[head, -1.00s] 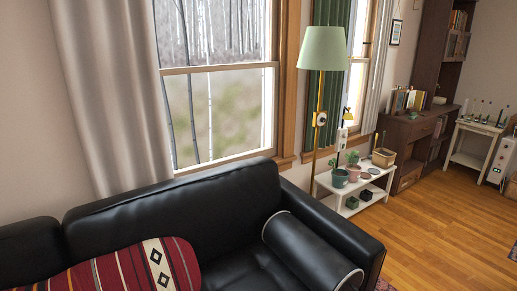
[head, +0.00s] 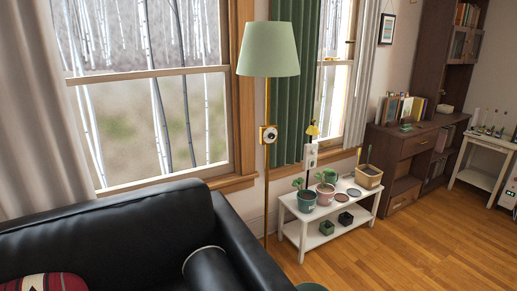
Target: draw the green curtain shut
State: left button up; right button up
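The green curtain (head: 290,112) hangs in folds at the left side of the far window (head: 331,100), partly behind the lamp shade. The rest of that window's glass is uncovered, and a pale curtain (head: 361,85) hangs at its right side. Neither of my grippers shows in the head view.
A floor lamp (head: 269,50) with a pale green shade stands in front of the green curtain. A low white shelf (head: 296,213) with potted plants stands below the window. A black sofa (head: 110,232) fills the lower left. Wooden floor (head: 400,245) is clear at the lower right.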

aim_at(312, 9)
jog(key=i+l, duration=0.15)
jog(key=l, duration=0.25)
jog(key=i+l, duration=0.15)
jog(key=l, duration=0.2)
jog(key=i+l, duration=0.1)
jog(key=l, duration=0.3)
jog(key=i+l, duration=0.15)
jog(key=l, duration=0.25)
jog(key=i+l+u, duration=0.1)
jog(key=l, duration=0.25)
jog(key=i+l, duration=0.2)
jog(key=l, duration=0.2)
